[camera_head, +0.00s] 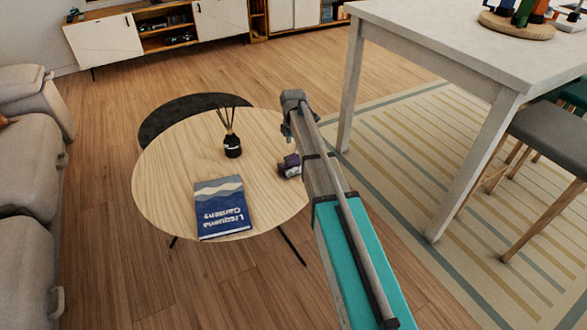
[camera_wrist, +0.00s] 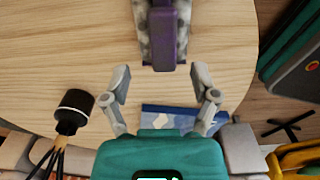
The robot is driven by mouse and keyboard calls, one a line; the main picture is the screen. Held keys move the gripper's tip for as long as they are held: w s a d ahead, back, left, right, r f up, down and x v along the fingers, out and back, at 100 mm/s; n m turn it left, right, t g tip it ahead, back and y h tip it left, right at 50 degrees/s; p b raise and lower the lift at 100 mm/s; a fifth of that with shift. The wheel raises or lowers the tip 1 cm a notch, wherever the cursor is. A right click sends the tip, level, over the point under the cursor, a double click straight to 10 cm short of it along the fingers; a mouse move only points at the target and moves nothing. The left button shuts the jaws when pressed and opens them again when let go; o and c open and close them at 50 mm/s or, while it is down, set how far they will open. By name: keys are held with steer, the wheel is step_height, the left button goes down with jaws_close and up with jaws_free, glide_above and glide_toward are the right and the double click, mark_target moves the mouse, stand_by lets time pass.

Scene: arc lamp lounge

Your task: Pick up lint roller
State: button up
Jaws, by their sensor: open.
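The lint roller, purple and speckled grey, lies on the round wooden table (camera_head: 165,165) near its right edge in the head view (camera_head: 290,166), partly covered by my arm. In the wrist view the lint roller (camera_wrist: 163,42) is at the top centre, its purple part pointing down the picture toward my gripper (camera_wrist: 160,78). My gripper is open and empty, with its two fingertips apart on either side of the roller's line and just short of its purple end. In the head view the fingers are not clearly visible.
A blue book (camera_head: 221,208) lies at the table's front, and a dark reed diffuser (camera_head: 232,146) stands near its middle. A dark round stool or lower table (camera_head: 180,112) is behind. A white table (camera_head: 455,45) stands at right, a grey sofa (camera_head: 25,190) at left.

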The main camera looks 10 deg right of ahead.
mark_target(294, 156)
stand_by(0.4)
steer(key=shift+s+d+f+b, duration=0.1)
steer(key=shift+s+f+b, duration=0.05)
steer(key=shift+f+b, duration=2.5)
jaws_close()
